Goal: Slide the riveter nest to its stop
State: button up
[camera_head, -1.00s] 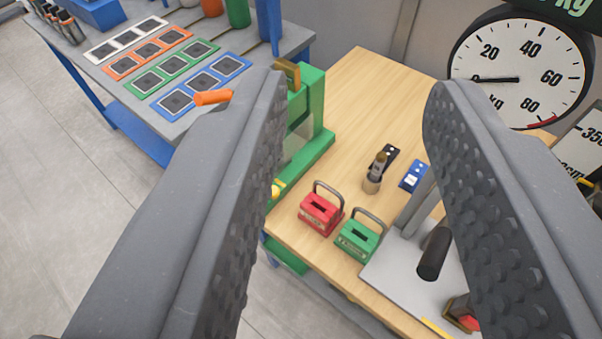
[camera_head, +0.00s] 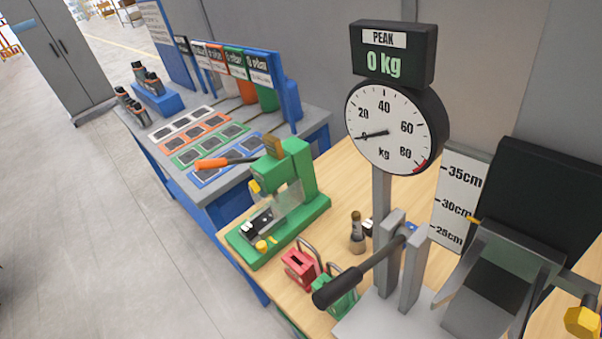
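The green riveter (camera_head: 300,170) stands on the left end of the wooden bench, its orange-tipped lever (camera_head: 212,163) reaching out to the left. The riveter nest, a small black block with pale parts (camera_head: 259,222), sits on the front left part of the green base (camera_head: 280,240). A yellow knob (camera_head: 261,246) is at its near side. A clear guard (camera_head: 288,203) stands behind the nest. I cannot tell how far the nest is from its stop. My gripper is not in view now.
Red (camera_head: 298,265) and green (camera_head: 338,300) handled blocks stand right of the riveter. A tester with a black-gripped lever (camera_head: 345,283) and round kg dial (camera_head: 388,130) stands nearer. The grey table (camera_head: 185,150) with coloured trays lies behind left. Floor at left is clear.

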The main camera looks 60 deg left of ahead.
aim_at(266, 228)
jog(key=k, duration=0.8)
jog(key=u, duration=0.8)
jog(key=i, duration=1)
